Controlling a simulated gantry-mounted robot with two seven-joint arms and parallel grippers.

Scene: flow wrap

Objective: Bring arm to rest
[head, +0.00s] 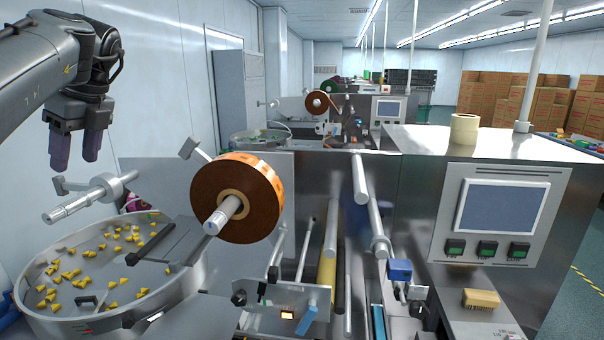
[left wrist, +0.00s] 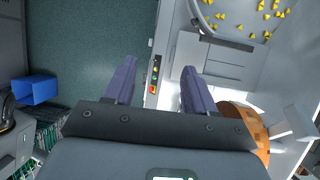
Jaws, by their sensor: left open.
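My left arm (head: 40,68) comes in from the upper left of the head view. Its gripper (head: 75,165) hangs with fingers pointing down, above and behind the round metal bowl (head: 185,290). In the left wrist view the two purple-grey fingers of this gripper (left wrist: 158,85) are apart, with nothing between them. Below them are the grey floor and a machine edge with small buttons (left wrist: 154,75). My right gripper is in neither view.
The bowl holds several yellow pieces. An orange-brown film roll (head: 262,205) sits on a spindle right of the gripper. An empty spindle (head: 90,197) is just below the fingers in the head view. A control panel (head: 500,207) stands right. A blue bin (left wrist: 36,90) is on the floor.

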